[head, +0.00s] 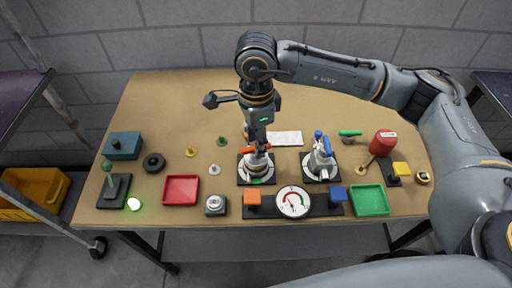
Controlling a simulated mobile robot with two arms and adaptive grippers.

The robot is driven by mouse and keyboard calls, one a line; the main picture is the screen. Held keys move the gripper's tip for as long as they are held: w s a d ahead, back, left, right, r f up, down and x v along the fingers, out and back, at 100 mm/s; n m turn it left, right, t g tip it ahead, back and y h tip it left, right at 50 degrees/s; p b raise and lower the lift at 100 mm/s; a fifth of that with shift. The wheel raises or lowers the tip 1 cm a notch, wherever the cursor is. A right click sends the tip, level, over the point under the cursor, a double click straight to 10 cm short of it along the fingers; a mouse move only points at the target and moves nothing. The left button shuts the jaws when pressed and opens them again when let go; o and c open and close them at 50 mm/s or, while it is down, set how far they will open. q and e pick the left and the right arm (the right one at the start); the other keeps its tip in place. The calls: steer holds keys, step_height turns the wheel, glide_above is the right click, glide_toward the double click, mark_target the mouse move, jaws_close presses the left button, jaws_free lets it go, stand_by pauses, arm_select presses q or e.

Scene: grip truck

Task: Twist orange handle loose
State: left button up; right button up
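The orange handle (248,151) sits on top of a silver round fitting (257,169) on a dark square base, near the middle of the table. My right gripper (259,147) points straight down over it. Its fingertips are at the handle and cover its middle; orange ends show on both sides. I cannot tell whether the fingers are closed on it or only around it. My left gripper is not in view.
A blue-handled valve (320,163) stands close to the right on its own base. In front are a gauge (293,202) on a dark strip, a red tray (181,190) and a green tray (370,201). A red cylinder (383,142) leans at the right.

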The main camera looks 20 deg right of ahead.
steer(key=shift+r+p, duration=1)
steer(key=shift+r, duration=1.5)
